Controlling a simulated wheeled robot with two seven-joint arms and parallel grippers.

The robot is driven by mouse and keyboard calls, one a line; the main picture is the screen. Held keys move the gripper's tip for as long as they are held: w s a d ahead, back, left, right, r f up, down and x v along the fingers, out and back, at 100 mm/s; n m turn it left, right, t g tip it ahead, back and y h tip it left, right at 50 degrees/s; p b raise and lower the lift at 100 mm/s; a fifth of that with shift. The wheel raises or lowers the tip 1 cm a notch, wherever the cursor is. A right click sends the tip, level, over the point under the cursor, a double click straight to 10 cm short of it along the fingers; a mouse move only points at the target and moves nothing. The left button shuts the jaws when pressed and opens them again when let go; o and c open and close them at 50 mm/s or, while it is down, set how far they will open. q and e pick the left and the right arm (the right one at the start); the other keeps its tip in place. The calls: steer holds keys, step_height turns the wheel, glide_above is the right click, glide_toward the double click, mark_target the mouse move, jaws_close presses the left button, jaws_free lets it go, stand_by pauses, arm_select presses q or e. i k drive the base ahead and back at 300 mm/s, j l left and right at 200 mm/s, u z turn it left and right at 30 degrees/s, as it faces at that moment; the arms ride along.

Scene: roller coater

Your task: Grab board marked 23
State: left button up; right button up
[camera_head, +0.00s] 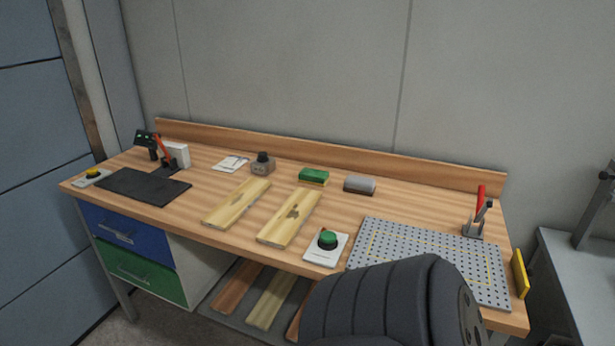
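Two pale wooden boards lie flat on the workbench, side by side: a left board (237,202) and a right board (281,228). Each has a dark mark on its face, larger on the right board. The marks are too small to read, so I cannot tell which board bears 23. More boards lie on the shelf below: a brown board (238,287), a pale board (271,300) and a third, partly hidden brown one (294,325). No number is readable on these. Neither of my grippers is in view.
A dark rounded form covers the lower right.

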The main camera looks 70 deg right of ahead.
mark_target(222, 217)
steer(key=k+l+z, duration=0.2)
steer(key=z, duration=0.15)
steer(key=k+l+z, duration=0.15)
steer(key=l+z, duration=0.15)
steer(key=k+l+z, duration=0.1)
steer(key=l+z, duration=0.25)
steer(key=z, duration=0.5)
